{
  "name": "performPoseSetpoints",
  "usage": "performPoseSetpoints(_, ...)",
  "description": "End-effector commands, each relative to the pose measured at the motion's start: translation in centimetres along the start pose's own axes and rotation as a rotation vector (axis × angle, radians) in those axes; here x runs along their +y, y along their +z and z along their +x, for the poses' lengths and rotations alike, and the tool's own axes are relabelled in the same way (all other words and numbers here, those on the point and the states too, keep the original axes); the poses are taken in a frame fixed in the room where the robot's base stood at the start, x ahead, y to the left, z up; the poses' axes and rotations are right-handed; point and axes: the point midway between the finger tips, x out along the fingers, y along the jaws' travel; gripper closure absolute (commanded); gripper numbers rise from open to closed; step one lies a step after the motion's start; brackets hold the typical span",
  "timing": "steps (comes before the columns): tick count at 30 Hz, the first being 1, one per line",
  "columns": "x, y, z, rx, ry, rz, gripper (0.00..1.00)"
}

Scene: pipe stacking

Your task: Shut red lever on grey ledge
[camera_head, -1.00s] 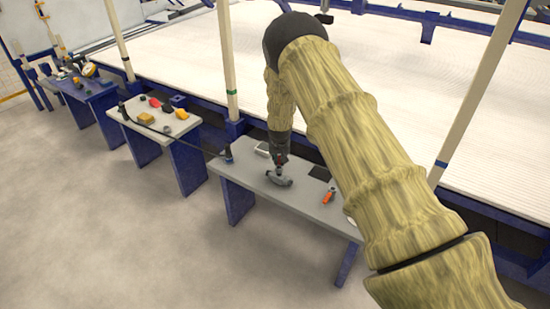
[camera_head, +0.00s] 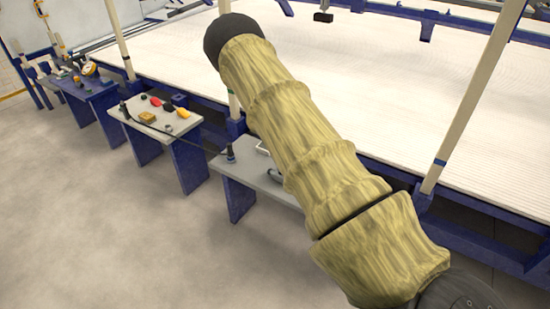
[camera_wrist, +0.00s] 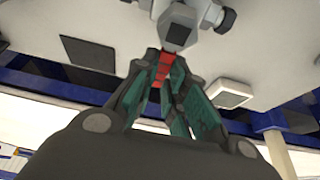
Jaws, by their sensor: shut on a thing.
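The grey ledge (camera_head: 237,169) is mostly hidden behind my arm in the head view. In the wrist view the ledge (camera_wrist: 113,24) fills the upper part. A grey metal valve-like fitting (camera_wrist: 179,27) sits on it at top centre. The red lever (camera_wrist: 160,72) reaches from the fitting down between my fingers. My gripper (camera_wrist: 166,72) is shut on the red lever, its green-padded fingers on either side. The gripper and the lever are hidden in the head view.
A dark flat rectangle (camera_wrist: 89,55) and a pale box (camera_wrist: 230,94) lie on the ledge, on either side of my gripper. A dark upright fitting with a hose (camera_head: 230,153) stands at the ledge's left end. Another table (camera_head: 150,130) with small parts stands further left.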

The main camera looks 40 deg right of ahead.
Motion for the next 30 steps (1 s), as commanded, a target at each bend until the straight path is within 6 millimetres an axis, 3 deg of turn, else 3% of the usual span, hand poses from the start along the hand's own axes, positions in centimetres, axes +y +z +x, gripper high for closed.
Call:
performPoseSetpoints(11,0.5,-0.2,0.1,-0.001,0.005,0.01,1.0)
performPoseSetpoints(12,0.5,-0.1,0.1,-0.001,0.006,0.01,0.83)
performPoseSetpoints(15,0.4,-0.1,0.1,-0.001,0.005,0.008,0.65)
performPoseSetpoints(25,0.1,0.0,0.0,-0.001,0.003,0.005,0.65)
performPoseSetpoints(30,0.1,0.0,-1.2,0.0,0.002,0.004,0.65)
